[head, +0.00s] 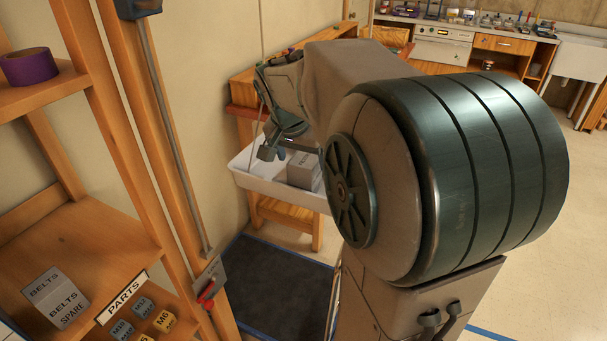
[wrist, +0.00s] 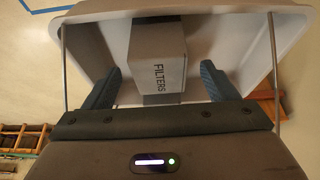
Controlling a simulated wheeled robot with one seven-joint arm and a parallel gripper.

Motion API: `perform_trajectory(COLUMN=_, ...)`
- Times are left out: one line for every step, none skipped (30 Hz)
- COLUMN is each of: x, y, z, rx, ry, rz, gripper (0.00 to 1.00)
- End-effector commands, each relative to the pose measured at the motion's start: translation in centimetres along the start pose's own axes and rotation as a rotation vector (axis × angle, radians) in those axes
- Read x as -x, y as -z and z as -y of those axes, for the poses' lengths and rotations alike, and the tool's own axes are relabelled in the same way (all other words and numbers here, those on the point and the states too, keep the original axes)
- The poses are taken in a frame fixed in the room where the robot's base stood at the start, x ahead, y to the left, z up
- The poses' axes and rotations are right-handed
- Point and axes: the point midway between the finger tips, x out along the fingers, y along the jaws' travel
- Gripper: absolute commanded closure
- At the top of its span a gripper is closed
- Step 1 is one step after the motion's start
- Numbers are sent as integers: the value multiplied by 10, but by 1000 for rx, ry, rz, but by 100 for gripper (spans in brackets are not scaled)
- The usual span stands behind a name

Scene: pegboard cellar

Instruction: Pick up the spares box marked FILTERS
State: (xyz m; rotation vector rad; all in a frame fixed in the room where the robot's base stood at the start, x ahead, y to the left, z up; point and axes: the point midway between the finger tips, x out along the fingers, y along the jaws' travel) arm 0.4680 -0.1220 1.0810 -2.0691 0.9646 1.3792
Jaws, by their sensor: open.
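The grey spares box marked FILTERS (wrist: 158,68) stands in a white tray or tub (wrist: 75,35). In the wrist view it lies between and beyond the two blue fingers of my gripper (wrist: 158,84), which are open with a gap on each side of the box. In the head view the box (head: 303,170) sits inside the white tub (head: 262,178), and my gripper (head: 275,152) is over the tub, to the left of the box in the picture. My arm hides the right part of the tub.
A wooden shelf at the left holds a grey BELTS box (head: 56,298), small labelled boxes by a PARTS sign (head: 123,298) and purple tape (head: 30,66). A dark mat (head: 275,290) lies on the floor below the tub. A wooden bench (head: 240,95) stands behind it.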

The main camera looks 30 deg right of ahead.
Motion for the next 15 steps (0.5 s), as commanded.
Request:
perform_trajectory(x=-7, y=0, z=-1, rx=0, ry=-4, rz=4, gripper=20)
perform_trajectory(x=-12, y=0, z=-1, rx=0, ry=-4, rz=4, gripper=20)
perform_trajectory(x=-18, y=1, z=-1, rx=0, ry=-5, rz=5, gripper=20)
perform_trajectory(x=-23, y=1, z=-2, rx=0, ry=-4, rz=4, gripper=20)
perform_trajectory(x=-28, y=1, z=-2, rx=0, ry=-5, rz=5, gripper=20)
perform_trajectory(x=-34, y=1, z=-1, rx=0, ry=-4, rz=4, gripper=20)
perform_trajectory(x=-37, y=1, z=-1, rx=-1, ry=-4, rz=4, gripper=20)
perform_trajectory(x=-40, y=1, z=-2, rx=-1, ry=-3, rz=4, gripper=20)
perform_trajectory(x=-43, y=1, z=-1, rx=-1, ry=-2, rz=3, gripper=20)
perform_trajectory(x=-44, y=1, z=-1, rx=-1, ry=-2, rz=2, gripper=20)
perform_trajectory(x=-46, y=1, z=-1, rx=-1, ry=-2, rz=2, gripper=20)
perform_trajectory(x=-46, y=1, z=-1, rx=-1, ry=-2, rz=2, gripper=20)
perform_trajectory(x=-46, y=1, z=-1, rx=-1, ry=-1, rz=2, gripper=20)
perform_trajectory(x=-46, y=1, z=-1, rx=-1, ry=-1, rz=2, gripper=20)
perform_trajectory(x=-46, y=1, z=-1, rx=-1, ry=-1, rz=2, gripper=20)
